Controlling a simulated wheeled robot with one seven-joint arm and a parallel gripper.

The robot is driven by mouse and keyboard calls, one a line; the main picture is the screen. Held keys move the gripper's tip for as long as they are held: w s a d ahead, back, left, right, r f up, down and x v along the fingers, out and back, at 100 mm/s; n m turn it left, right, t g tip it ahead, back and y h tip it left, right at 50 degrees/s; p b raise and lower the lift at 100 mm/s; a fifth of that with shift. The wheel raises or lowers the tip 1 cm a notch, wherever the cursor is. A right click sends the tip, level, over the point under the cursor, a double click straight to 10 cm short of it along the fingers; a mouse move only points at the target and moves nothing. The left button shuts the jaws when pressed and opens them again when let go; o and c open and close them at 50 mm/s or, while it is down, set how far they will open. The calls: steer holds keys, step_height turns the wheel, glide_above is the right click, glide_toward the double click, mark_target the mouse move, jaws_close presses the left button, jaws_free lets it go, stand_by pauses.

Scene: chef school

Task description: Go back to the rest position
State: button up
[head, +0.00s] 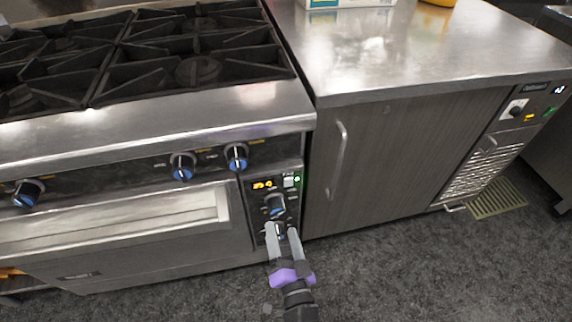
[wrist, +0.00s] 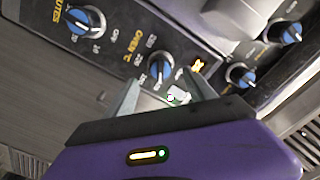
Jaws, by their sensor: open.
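My gripper (head: 284,236) is open, with grey fingers and a purple body. In the head view it is in front of the lower part of the oven control panel (head: 258,199), just below a blue-faced knob (head: 274,205). In the wrist view my gripper (wrist: 165,88) has its two fingers spread, with nothing held between them. A blue-faced oven temperature knob (wrist: 160,70) shows beyond and between the fingertips. Whether the fingers touch the panel cannot be told.
A stove (head: 150,140) with black burner grates and several blue knobs stands at left. A steel-topped cabinet (head: 400,150) with a vertical handle (head: 338,160) adjoins it at right. Dark floor (head: 400,275) is open in front. A floor grate (head: 497,199) lies at right.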

steer(key=s+d+r+n+g+h, duration=0.1)
steer(key=s+d+r+n+h, duration=0.1)
steer(key=s+d+r, duration=0.55)
steer(key=s+d+r+n+g+h, duration=0.1)
steer(key=s+d+r+n, duration=0.15)
steer(key=s+d, duration=0.9)
steer(key=s+d+r+n+g+h, duration=0.15)
steer(key=s+d+r, duration=0.35)
steer(key=s, duration=0.9)
step_height(320, 180, up, 14)
steer(key=a+p, duration=0.1)
steer(key=p, duration=1.1)
steer(key=shift+t+p, duration=0.4)
steer(key=shift+t, duration=0.05)
steer(key=shift+f+h, duration=0.1)
steer(key=shift+h, duration=0.15)
